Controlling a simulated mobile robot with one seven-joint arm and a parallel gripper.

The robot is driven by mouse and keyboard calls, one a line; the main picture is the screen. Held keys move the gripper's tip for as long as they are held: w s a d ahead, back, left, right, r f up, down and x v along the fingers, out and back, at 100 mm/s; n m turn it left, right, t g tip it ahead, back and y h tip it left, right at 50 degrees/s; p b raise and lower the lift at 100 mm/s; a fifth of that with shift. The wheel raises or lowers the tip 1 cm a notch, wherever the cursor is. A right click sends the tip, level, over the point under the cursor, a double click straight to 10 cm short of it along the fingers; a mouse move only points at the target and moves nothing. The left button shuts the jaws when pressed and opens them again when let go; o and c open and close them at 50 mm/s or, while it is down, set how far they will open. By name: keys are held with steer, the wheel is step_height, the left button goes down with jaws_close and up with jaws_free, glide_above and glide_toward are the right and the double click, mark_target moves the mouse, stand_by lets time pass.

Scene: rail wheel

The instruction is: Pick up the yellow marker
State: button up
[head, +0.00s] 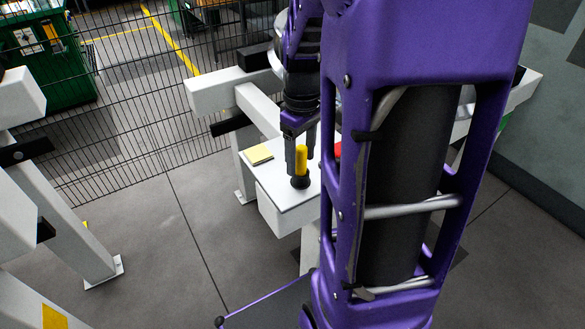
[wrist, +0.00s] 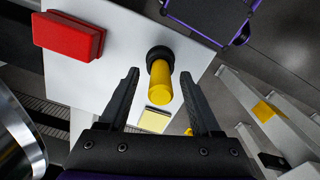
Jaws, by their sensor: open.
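The yellow marker (head: 301,161) stands upright in a round black base on a small white table (head: 285,200). In the wrist view the marker (wrist: 161,84) shows its yellow body, with the black base (wrist: 159,54) behind it. My gripper (head: 303,171) points down at the marker. In the wrist view my gripper (wrist: 160,72) is open, with one finger on each side of the marker and gaps visible on both sides. My purple arm hides part of the table in the head view.
A red block (wrist: 70,36) lies on the table to the left in the wrist view. A yellow note pad (head: 258,155) lies near the table's edge. White frame beams (head: 225,90) and a wire mesh fence (head: 130,100) stand behind.

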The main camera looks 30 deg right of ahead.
steer(key=shift+f, duration=0.4)
steer(key=shift+s, duration=0.1)
steer(key=shift+c, duration=0.3)
jaws_close()
steer(key=shift+r, duration=0.1)
step_height(320, 180, up, 10)
steer(key=shift+p, duration=1.05)
